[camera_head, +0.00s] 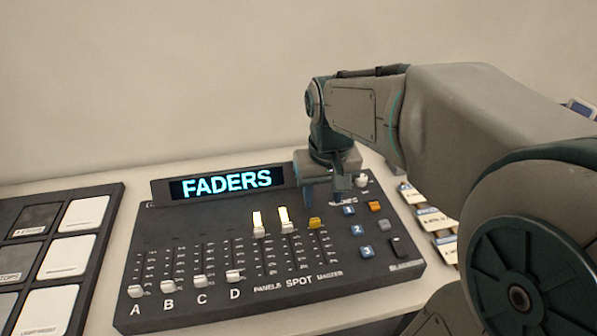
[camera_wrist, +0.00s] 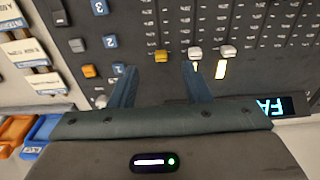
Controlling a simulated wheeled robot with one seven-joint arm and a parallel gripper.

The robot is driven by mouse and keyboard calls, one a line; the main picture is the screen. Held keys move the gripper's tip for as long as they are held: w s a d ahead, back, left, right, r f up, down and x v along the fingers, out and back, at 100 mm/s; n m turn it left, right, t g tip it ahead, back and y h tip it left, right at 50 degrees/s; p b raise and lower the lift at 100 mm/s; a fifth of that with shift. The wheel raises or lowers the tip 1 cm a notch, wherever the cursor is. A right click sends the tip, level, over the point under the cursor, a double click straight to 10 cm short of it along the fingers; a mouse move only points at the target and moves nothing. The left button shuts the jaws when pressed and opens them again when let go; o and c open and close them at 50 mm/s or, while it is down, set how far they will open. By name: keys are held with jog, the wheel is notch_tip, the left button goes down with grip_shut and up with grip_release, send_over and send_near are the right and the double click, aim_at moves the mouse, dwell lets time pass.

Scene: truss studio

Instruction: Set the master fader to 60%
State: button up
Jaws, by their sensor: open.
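The fader console (camera_head: 215,300) lies on the table, its screen (camera_head: 234,182) reading FADERS. The master fader has a yellow cap (camera_head: 316,223), at the upper end of its slot above the MASTER label. In the wrist view the yellow cap (camera_wrist: 161,56) shows beyond my fingertips, sideways between the two fingers. My gripper (camera_head: 322,195) is open and empty, pointing down over the console's far side, behind the cap. It also shows in the wrist view (camera_wrist: 160,80). I cannot tell its exact height above the panel.
Two white-capped faders, PANELS (camera_head: 258,231) and SPOT (camera_head: 287,227), stand beside the master at similar height. Faders A to D (camera_head: 168,287) sit low. Numbered blue buttons (camera_head: 357,230) and a rocker switch (camera_head: 401,247) lie right. A pad panel (camera_head: 55,250) is at left.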

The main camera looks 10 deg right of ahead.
jog(key=g, duration=0.1)
send_near(315, 219)
notch_tip(315, 219, down, 9)
jog(key=shift+f+p, duration=0.1)
jog(key=shift+p, duration=0.35)
